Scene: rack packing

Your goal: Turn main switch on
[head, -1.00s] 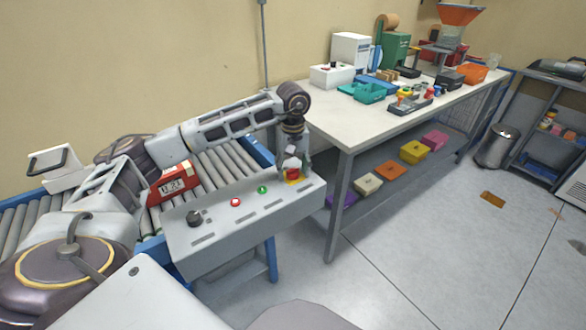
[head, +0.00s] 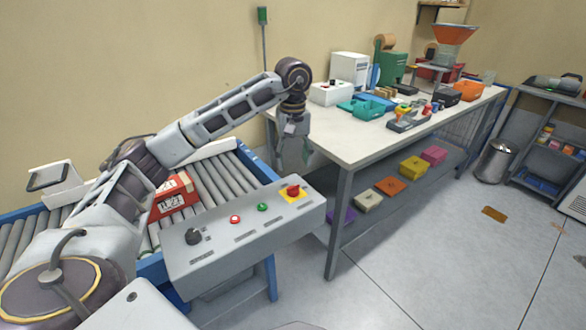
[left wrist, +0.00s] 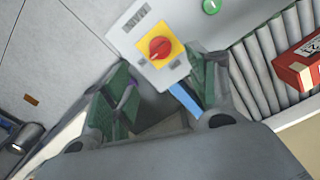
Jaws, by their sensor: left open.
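The grey control panel (head: 225,235) carries a red rotary knob (head: 292,191) on a yellow plate, a green button (head: 262,207), a red button (head: 235,219) and a black knob (head: 194,236). The labels are too small to read. My left gripper (head: 293,158) hangs above and behind the red knob, apart from it. In the left wrist view, the red knob (left wrist: 160,48) on its yellow plate lies just beyond the spread, empty fingers of my left gripper (left wrist: 164,66). Its handle ridge runs diagonally. My right gripper is out of view.
The roller conveyor (head: 228,172) runs behind the panel, with a red box (head: 172,196) on it. A workbench (head: 350,140) with bins and equipment stands right of the panel.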

